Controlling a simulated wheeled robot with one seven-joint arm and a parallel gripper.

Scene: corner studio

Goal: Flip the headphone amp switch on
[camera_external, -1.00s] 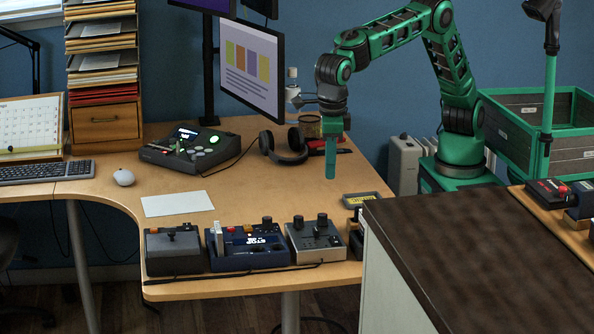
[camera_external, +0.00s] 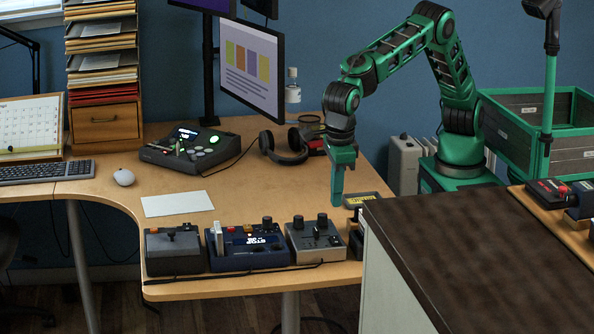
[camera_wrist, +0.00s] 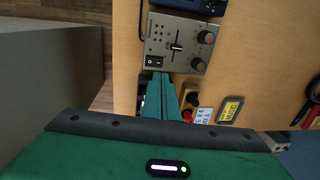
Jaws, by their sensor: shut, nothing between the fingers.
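A grey box with two dark knobs (camera_external: 315,240), which may be the headphone amp, stands at the desk's front edge, right of a dark blue unit. In the wrist view the grey box (camera_wrist: 187,30) shows both knobs, a slider or lever in the middle and a small black rocker switch (camera_wrist: 153,61) at its lower left corner. I cannot tell the switch's position. My gripper (camera_external: 337,203) points down, shut and empty, above the desk behind and right of the box. In the wrist view its green fingertips (camera_wrist: 161,76) appear just below the rocker; contact is not visible.
A dark device (camera_external: 356,243) right of the box is partly hidden by the dark-topped counter (camera_external: 470,240); my fingers partly cover it in the wrist view. The blue unit (camera_external: 250,257) is close on the left. A yellow-labelled pad (camera_external: 361,199) lies near my fingers. Headphones (camera_external: 285,150) lie behind.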

